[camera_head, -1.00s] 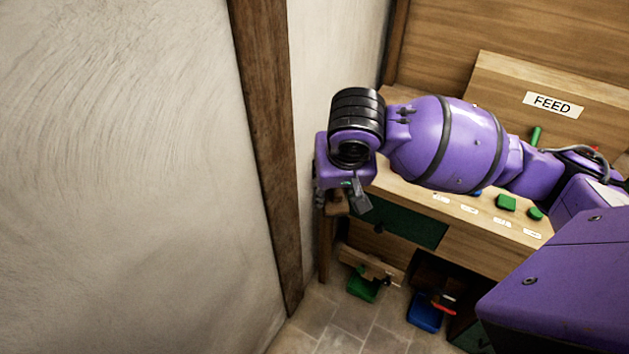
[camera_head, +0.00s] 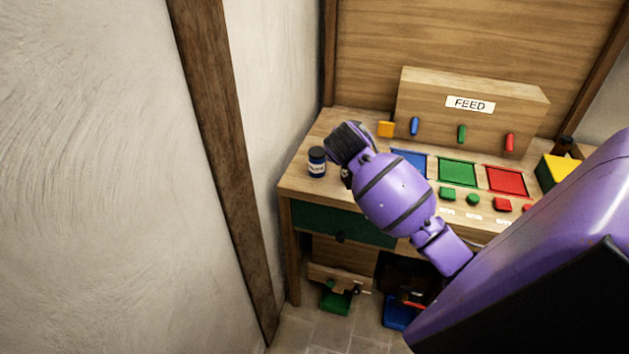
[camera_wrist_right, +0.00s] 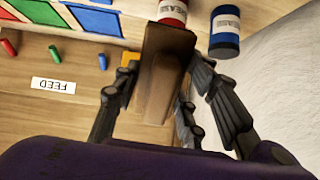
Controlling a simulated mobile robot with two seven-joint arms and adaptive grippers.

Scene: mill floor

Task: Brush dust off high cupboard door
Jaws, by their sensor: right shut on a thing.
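My right gripper (camera_wrist_right: 158,85) is shut on a brown wooden piece (camera_wrist_right: 166,60) in the right wrist view. The piece looks like a brush handle or back, but no bristles show. It points away from the palm, over the bench top. My left gripper is in neither view. No high cupboard door or dust can be made out.
The wooden bench (camera_head: 300,188) has a FEED box (camera_head: 480,118), coloured pads and pegs. A blue jar (camera_head: 317,162) stands at its left edge; a red jar (camera_wrist_right: 172,12) shows in the wrist view. A plaster wall (camera_head: 90,180) with a dark post (camera_head: 222,150) fills the left.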

